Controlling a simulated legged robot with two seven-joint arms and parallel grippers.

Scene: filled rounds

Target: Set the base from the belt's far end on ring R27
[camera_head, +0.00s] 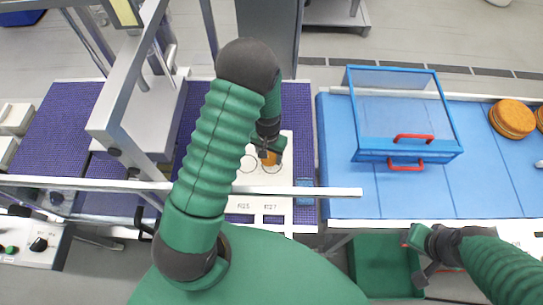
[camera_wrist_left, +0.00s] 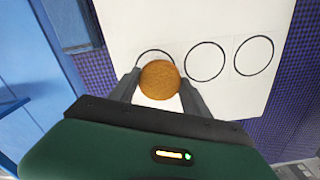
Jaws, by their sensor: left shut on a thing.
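A round golden-brown base (camera_wrist_left: 160,80) sits between the two fingers of my left gripper (camera_wrist_left: 158,90), which is shut on it. In the head view the left gripper (camera_head: 268,155) is over the white board (camera_head: 243,188), with the base (camera_head: 269,158) at the right-hand ring (camera_head: 272,170), in line with the label R27. In the wrist view the base covers part of the near side of the leftmost ring (camera_wrist_left: 155,51). I cannot tell whether the base touches the board. My right gripper (camera_head: 415,262) is open and empty over a green bin, at the lower right.
The purple belt (camera_head: 70,125) lies left, under a grey frame with a pale rail (camera_head: 330,191) crossing in front. A blue table (camera_head: 395,200) at right carries a clear blue-framed cover (camera_head: 405,100) with red handles and a stack of brown rounds (camera_head: 512,118). The green bin (camera_head: 375,265) is in front.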

